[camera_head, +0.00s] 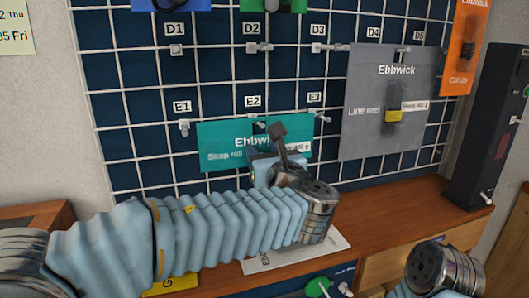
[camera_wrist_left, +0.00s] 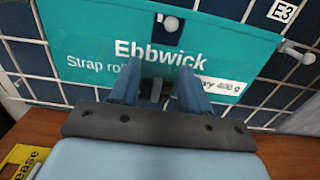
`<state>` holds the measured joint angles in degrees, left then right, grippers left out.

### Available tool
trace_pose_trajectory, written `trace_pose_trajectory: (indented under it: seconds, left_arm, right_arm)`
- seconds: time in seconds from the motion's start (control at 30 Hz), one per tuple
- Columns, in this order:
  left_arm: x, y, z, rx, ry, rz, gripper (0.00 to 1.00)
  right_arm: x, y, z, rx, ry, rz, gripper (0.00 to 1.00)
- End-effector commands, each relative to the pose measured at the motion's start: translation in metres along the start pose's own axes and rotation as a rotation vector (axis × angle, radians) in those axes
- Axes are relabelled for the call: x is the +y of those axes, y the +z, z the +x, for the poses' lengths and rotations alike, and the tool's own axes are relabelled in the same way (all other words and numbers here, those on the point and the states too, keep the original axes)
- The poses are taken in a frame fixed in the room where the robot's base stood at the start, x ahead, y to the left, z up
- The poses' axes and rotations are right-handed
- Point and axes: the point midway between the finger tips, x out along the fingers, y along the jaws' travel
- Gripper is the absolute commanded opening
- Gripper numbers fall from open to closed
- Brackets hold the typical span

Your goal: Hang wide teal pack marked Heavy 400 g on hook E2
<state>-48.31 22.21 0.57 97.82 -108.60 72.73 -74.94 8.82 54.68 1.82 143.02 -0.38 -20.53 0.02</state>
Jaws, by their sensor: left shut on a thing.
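The wide teal pack (camera_head: 222,150) reads "Ebbwick" and "Strap roll", with a white label ending in "400 g". It hangs flat against the wall grid below the E2 sign (camera_head: 253,101). In the left wrist view the pack (camera_wrist_left: 85,45) fills the upper middle. My left gripper (camera_wrist_left: 158,78) is shut on its lower middle; the arm partly hides it in the head view. A hook's white ball tip (camera_wrist_left: 171,24) shows in front of the pack's top middle, seemingly through its hole. I cannot tell how far it is seated. My right gripper's fingers are out of view.
Hook E1 (camera_head: 184,127) at left is bare. Hook E3 (camera_head: 322,117) is close to the pack's right edge. A grey Ebbwick pack (camera_head: 365,130) hangs at right, an orange one (camera_head: 465,50) beyond it. A wooden counter (camera_head: 400,212) lies below.

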Motion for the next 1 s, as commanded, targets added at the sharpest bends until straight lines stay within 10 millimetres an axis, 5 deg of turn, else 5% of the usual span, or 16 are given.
trace_pose_trajectory:
  seconds: [0.2,0.23,0.4,0.77,1.0]
  left_arm:
    - [0.0,0.001,0.0,-0.002,0.0,-0.001,0.0]
    - [0.0,0.001,0.0,-0.002,0.0,-0.001,0.52]
    - [0.0,0.001,0.0,-0.001,0.0,-0.001,0.77]
    - [-0.001,-0.001,-0.006,0.0,-0.002,0.001,0.77]
    - [-0.001,-0.002,-0.054,-0.002,-0.005,0.0,0.77]
  right_arm:
    - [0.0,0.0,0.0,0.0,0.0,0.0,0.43]
    - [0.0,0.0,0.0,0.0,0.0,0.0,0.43]
    - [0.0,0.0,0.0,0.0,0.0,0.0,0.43]
    - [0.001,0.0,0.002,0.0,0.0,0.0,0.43]
    - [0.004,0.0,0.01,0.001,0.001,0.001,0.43]
